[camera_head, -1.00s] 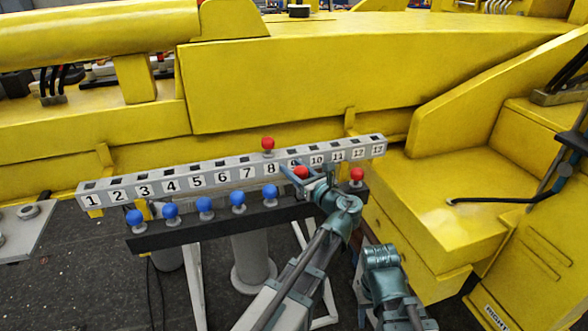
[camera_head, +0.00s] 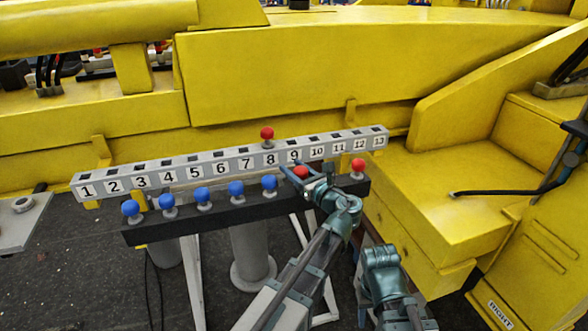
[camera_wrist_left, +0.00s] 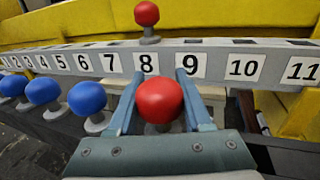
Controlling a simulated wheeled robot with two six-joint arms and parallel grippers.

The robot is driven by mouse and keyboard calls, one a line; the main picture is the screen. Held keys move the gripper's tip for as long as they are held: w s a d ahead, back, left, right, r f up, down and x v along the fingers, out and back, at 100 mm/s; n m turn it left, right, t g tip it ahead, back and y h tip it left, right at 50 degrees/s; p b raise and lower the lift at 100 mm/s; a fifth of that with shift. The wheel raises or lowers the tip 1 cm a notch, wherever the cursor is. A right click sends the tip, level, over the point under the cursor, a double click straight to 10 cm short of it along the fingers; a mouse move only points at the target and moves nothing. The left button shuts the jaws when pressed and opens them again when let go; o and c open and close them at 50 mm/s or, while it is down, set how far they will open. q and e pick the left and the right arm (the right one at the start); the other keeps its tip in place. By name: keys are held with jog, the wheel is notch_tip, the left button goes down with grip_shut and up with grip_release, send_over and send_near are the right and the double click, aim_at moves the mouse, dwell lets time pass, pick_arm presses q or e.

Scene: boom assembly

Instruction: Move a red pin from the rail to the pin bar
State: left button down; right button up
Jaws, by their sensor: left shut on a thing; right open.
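The grey pin bar (camera_head: 200,170) carries numbered slots 1 to 13. A red pin (camera_head: 267,133) stands upright in it near slot 8, and shows in the wrist view (camera_wrist_left: 147,14). The black rail (camera_head: 215,222) runs below and in front of the bar. A red pin (camera_head: 358,165) stands at its right end. My left gripper (camera_head: 306,178) is shut on another red pin (camera_wrist_left: 160,100), in front of numbers 8 and 9. The held pin's lower end is hidden, so its contact with the rail cannot be told. My right gripper (camera_head: 383,262) is empty, low right of the rail; its fingers are hard to make out.
Several blue pins (camera_head: 236,188) stand along the left part of the rail. Yellow machine walls (camera_head: 340,70) rise behind the bar, and a yellow block (camera_head: 450,225) stands on the right. A grey column (camera_head: 252,250) and white legs stand below the rail.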

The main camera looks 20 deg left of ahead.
pick_arm(q)
jog(key=shift+f+b, duration=0.3)
jog(key=shift+f, duration=0.1)
jog(key=shift+c, duration=1.2)
grip_release()
jog(key=shift+s, duration=0.1)
